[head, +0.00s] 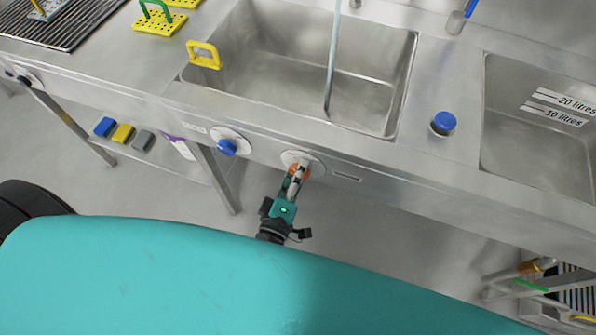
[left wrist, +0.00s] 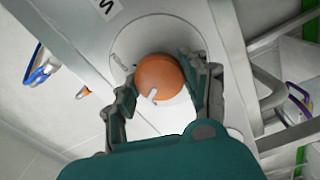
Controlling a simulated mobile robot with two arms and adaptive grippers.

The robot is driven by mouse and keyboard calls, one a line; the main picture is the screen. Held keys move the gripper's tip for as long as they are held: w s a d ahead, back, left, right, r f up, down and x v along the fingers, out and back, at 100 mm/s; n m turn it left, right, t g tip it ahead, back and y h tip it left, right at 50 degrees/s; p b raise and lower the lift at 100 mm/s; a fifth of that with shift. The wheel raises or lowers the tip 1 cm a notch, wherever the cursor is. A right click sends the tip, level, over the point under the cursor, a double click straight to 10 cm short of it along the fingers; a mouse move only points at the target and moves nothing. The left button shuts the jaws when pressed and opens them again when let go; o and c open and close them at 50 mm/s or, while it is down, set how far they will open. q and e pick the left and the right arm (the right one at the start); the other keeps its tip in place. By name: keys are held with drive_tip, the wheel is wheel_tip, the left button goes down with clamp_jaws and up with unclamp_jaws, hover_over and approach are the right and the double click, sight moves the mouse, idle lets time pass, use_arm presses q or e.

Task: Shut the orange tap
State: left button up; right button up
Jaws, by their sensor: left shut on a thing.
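The orange tap (head: 300,170) is a round knob on a pale disc on the front panel of the steel sink unit. In the left wrist view the orange tap (left wrist: 160,77) shows a short pale pointer mark on its face. My left gripper (head: 296,178) is at the tap, its teal and dark fingers on either side of the knob. My right gripper is not in view.
A blue tap (head: 227,147) sits left of the orange one on the same panel. Above is a deep sink basin (head: 270,60) with a yellow handle (head: 204,54) at its rim. A second basin (head: 540,120) is at right. Blue, yellow and grey blocks (head: 123,133) lie below left.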

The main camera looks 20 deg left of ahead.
use_arm(q)
drive_tip(key=shift+n, duration=1.5)
drive_tip(key=o, duration=1.2)
drive_tip(key=shift+s+f, duration=0.1)
drive_tip(key=s, duration=1.2)
drive_tip(key=shift+a, duration=0.25)
drive_tip(key=shift+w, duration=0.1)
